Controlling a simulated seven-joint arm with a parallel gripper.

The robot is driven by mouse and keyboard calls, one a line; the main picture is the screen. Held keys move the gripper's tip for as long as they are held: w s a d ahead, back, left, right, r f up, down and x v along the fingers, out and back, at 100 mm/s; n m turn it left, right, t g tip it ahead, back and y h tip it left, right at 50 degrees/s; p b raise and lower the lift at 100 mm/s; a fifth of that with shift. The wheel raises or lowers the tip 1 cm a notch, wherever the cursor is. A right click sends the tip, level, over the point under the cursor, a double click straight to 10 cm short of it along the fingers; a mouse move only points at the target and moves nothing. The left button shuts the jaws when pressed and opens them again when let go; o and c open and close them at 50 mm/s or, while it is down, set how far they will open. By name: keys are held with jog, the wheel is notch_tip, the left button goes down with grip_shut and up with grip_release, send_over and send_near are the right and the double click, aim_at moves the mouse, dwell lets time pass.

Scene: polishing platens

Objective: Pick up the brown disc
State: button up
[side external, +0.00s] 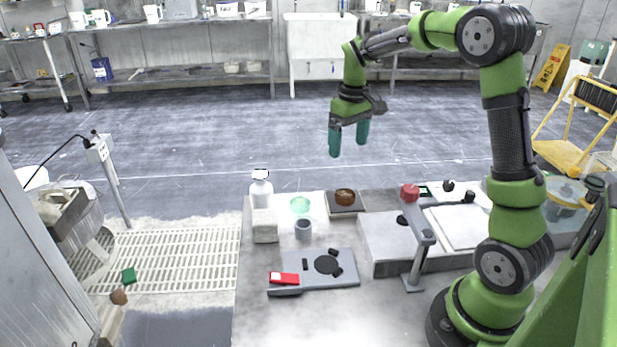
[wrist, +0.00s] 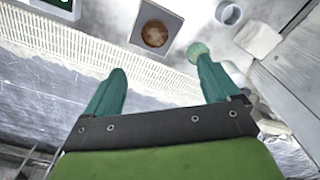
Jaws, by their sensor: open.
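The brown disc (side external: 345,196) lies on a square grey plate (side external: 345,210) near the far edge of the table. In the wrist view the disc (wrist: 155,34) sits near the middle of the plate (wrist: 172,16), beyond my fingertips. My gripper (side external: 349,140) hangs high above the far side of the table, its teal fingers spread and empty. The fingers (wrist: 160,80) also show apart in the wrist view, with nothing between them. The disc is clear of both fingers.
A teal round piece (side external: 300,204), a grey cup (side external: 303,229) and a white bottle (side external: 261,188) stand left of the plate. A red-topped knob (side external: 409,192) and a polishing machine (side external: 395,240) stand to the right. A grey device with a red block (side external: 284,278) lies nearer the front.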

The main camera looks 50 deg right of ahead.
jog(key=n, duration=0.1)
send_over(345, 194)
jog(key=shift+n, duration=0.4)
jog(key=f, duration=1)
jog(key=shift+a+f, duration=0.15)
jog(key=shift+a, duration=0.05)
jog(key=shift+d+f, duration=0.2)
jog(key=shift+f, duration=2.45)
jog(key=shift+c, duration=0.5)
